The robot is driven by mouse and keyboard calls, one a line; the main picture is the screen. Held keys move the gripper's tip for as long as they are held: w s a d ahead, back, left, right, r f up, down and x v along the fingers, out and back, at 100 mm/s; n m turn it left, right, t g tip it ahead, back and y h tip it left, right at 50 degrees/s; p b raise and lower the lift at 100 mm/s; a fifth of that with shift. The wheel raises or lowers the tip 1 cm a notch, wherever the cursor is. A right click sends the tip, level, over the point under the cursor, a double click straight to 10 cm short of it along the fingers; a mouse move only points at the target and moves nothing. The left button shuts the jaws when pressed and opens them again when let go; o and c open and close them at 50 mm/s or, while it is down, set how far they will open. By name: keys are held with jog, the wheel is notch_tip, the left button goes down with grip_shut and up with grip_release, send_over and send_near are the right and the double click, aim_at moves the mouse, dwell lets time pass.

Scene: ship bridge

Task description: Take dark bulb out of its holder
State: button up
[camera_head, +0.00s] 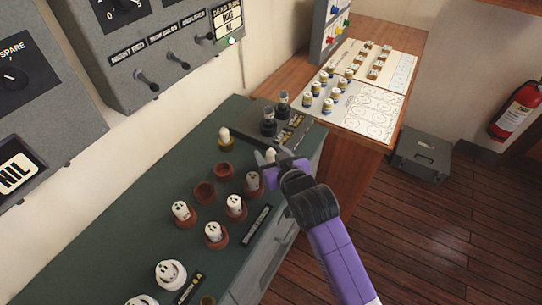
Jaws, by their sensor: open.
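My gripper (266,168), at the end of the purple arm, is open over the right side of the green console. A pale bulb (224,135) in a yellowish holder is further back left. Other pale bulbs (236,204) stand upright in red-brown holders nearer the camera. Two dark, bulb-like pieces (268,124) stand on a dark plate behind the gripper. I cannot tell which bulb is the dark one. The gripper partly hides a pale tip beside it.
The green console (130,215) also has two empty red-brown holders (222,170) and larger white fittings (171,273). Grey switch panels (165,50) hang on the wall above. A wooden table (355,127) with white sheets and small pieces stands behind. A grey box is on the floor.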

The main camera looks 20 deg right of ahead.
grip_shut()
jog(key=shift+r, duration=0.1)
